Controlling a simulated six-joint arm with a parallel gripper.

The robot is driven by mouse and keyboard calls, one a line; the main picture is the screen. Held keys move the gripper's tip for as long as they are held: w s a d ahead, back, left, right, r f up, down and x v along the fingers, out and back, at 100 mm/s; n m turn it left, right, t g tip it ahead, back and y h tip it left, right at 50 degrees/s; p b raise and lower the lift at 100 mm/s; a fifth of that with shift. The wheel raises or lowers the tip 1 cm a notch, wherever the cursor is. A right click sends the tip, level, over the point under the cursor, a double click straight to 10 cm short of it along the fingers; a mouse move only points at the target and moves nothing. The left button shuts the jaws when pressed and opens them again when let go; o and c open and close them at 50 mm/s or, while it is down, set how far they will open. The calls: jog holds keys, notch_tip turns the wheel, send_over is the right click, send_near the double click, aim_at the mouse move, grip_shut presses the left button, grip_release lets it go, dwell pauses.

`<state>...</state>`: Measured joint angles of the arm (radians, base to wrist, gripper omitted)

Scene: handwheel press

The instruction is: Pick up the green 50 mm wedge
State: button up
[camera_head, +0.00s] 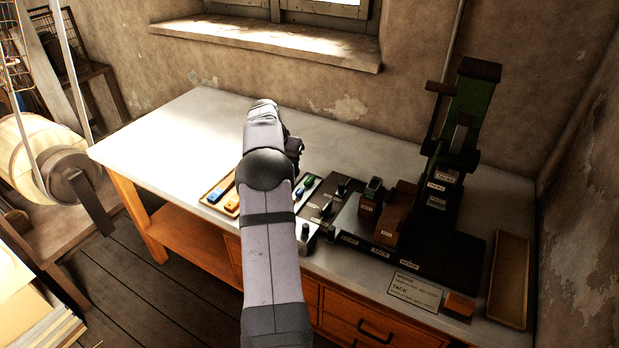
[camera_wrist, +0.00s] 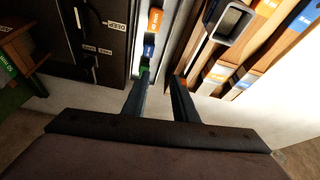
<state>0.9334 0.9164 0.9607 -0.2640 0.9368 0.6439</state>
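In the wrist view my gripper (camera_wrist: 161,80) is open, its two fingers apart with no object visible between them. A small green piece (camera_wrist: 144,70) shows at the left fingertip, in line with a blue and an orange piece in a narrow rack; whether they touch is unclear. In the head view a green piece (camera_head: 308,182) lies just right of my arm. A dark green block (camera_head: 374,186) stands beside the press; a green part with a "50" label (camera_wrist: 8,66) shows at the left edge of the wrist view. Which one is the 50 mm wedge is not certain. My arm hides my fingertips in the head view.
A wooden tray (camera_head: 219,204) with blue and orange pieces lies left of my arm. A dark panel with knobs (camera_head: 327,202) and the tall press (camera_head: 470,110) stand to the right. An empty-looking wooden tray (camera_head: 508,280) is far right. The table's left part (camera_head: 165,140) is clear.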

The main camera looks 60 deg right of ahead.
aim_at(308, 181)
jog(key=shift+m, duration=0.7)
jog(key=s+d, duration=0.1)
jog(key=s+d+f, duration=0.1)
jog(key=s, duration=0.1)
jog(key=shift+d+f, duration=0.2)
jog(key=shift+d, duration=0.15)
jog(key=shift+p+x, duration=0.5)
jog(key=shift+x, duration=0.55)
jog(key=shift+d+p+x, duration=0.15)
jog(key=shift+p+x, duration=0.35)
jog(key=shift+x, duration=0.35)
jog(key=shift+d+p+x, duration=0.15)
jog(key=shift+p+x, duration=0.35)
jog(key=shift+x, duration=0.35)
jog(key=shift+d+f, duration=0.35)
jog(key=shift+f, duration=0.3)
jog(key=shift+c, duration=0.4)
grip_shut()
